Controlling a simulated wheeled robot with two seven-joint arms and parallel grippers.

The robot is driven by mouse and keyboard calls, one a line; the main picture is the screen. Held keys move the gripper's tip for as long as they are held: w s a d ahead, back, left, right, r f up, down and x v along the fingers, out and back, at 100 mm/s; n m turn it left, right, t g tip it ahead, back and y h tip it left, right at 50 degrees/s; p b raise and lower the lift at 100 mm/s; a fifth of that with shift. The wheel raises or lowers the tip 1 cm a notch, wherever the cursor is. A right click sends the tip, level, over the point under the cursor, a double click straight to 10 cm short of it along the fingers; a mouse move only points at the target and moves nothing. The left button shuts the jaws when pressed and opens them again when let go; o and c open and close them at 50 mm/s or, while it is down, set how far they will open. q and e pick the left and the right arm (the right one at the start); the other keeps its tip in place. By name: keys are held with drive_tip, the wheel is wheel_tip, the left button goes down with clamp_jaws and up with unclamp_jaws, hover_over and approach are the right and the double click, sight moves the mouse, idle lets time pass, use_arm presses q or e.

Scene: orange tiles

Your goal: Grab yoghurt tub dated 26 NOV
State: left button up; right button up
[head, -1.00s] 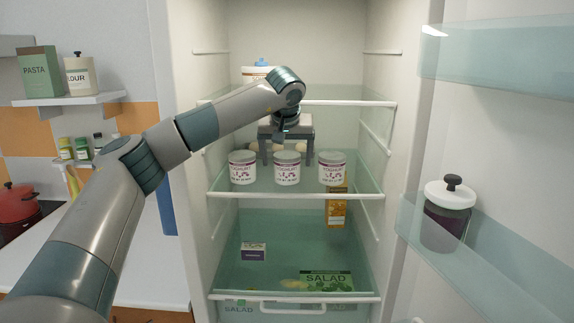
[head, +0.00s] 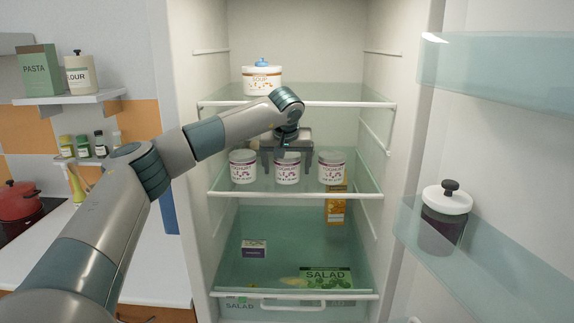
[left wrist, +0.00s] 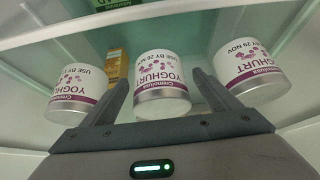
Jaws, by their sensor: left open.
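Three white yoghurt tubs with grey lids stand in a row on the middle fridge shelf (head: 225,187): left (head: 242,167), middle (head: 287,172) and right (head: 332,168). The left wrist view shows them upside down. There the middle tub (left wrist: 160,75) appears to read USE BY 26 NOV. My right gripper is not in view.
A soup pot (head: 262,79) stands on the shelf above. An orange carton (head: 336,210), a small box (head: 253,249) and a salad pack (head: 326,279) are lower down. A lidded jar (head: 446,215) stands in the door shelf at right. Side tubs leave narrow gaps beside my fingers.

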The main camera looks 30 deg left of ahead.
sight(287, 181)
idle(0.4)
use_arm(q)
drive_tip(key=c, duration=1.3)
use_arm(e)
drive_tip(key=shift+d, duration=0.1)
use_arm(q)
drive_tip(key=shift+r, duration=0.1)
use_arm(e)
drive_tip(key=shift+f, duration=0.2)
